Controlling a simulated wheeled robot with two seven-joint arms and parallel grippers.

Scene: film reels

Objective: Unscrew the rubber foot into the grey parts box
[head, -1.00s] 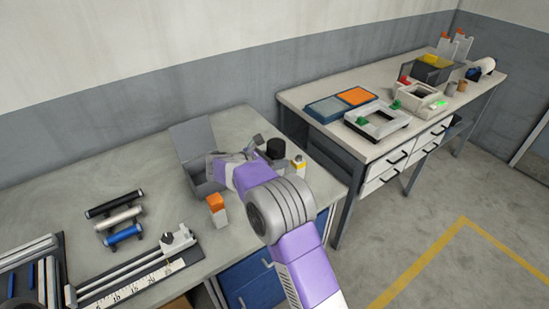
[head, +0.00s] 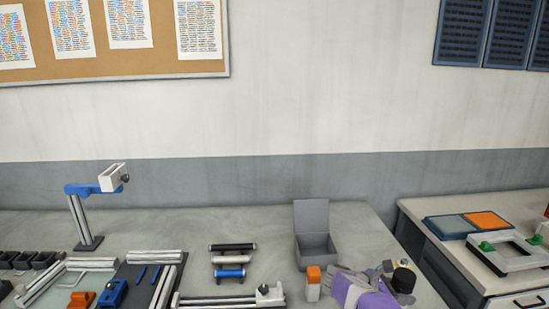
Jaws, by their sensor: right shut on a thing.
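The grey parts box (head: 313,257) stands on the bench with its lid raised at the back. My right gripper (head: 338,268), on a purple arm, is beside the box's front right corner. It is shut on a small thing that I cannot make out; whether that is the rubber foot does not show. My left gripper is not in view.
An orange-topped white block (head: 313,286) stands in front of the box. A black-capped object (head: 403,279) stands right of my gripper. Several rollers (head: 232,259) lie to the left, and a blue lamp-like stand (head: 82,215) is farther left. A second table (head: 450,255) is at right.

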